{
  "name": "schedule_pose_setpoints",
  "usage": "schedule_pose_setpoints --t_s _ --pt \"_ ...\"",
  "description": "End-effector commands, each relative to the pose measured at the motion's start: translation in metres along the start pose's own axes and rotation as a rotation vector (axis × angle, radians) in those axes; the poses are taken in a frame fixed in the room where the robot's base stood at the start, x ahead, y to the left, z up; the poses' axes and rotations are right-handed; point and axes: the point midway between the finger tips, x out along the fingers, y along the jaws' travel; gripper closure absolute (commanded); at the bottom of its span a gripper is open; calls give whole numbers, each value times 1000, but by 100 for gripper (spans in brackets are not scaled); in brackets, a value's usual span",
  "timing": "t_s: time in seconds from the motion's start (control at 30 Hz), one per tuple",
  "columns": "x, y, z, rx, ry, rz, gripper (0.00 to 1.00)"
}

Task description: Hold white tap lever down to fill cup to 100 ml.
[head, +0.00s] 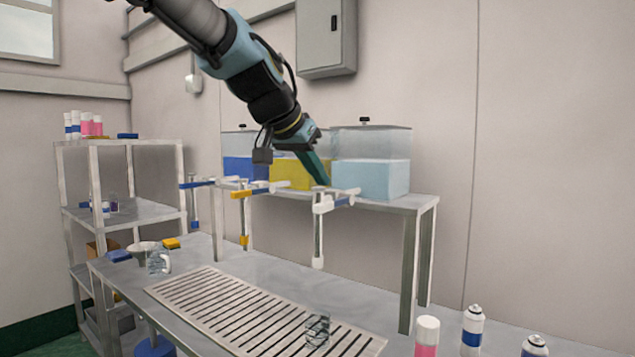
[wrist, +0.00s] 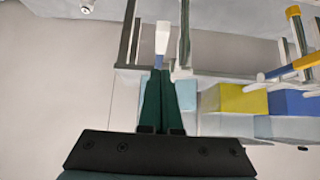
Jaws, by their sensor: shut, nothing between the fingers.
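The white tap (head: 318,232) hangs at the front of the shelf, below the clear pale-blue tank (head: 370,165). Its white lever (head: 322,207) sticks out near the top. My gripper (head: 325,183) points down with its green fingers shut and empty, just above and close to the lever; I cannot tell whether they touch. In the wrist view the closed fingertips (wrist: 164,72) lie just short of a white part of the tap (wrist: 162,38). A clear cup (head: 317,330) stands on the slatted grate, below the white tap. I cannot read its level.
The blue tank (head: 238,153) and yellow tank (head: 290,175) stand left of the pale-blue one, with taps before them. A clear jug (head: 158,262) is at the grate's far left. Spray cans (head: 472,325) stand at right. The slatted grate (head: 215,300) is mostly bare.

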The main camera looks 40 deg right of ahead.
Motion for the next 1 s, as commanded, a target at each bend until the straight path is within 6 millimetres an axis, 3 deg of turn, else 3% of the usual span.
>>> schedule_pose_setpoints --t_s 0.3,0.77,1.0 --pt "20 0 22 -1 1 -1 100" --pt "22 0 24 -1 4 -1 100" --pt "34 2 23 -1 32 0 100"
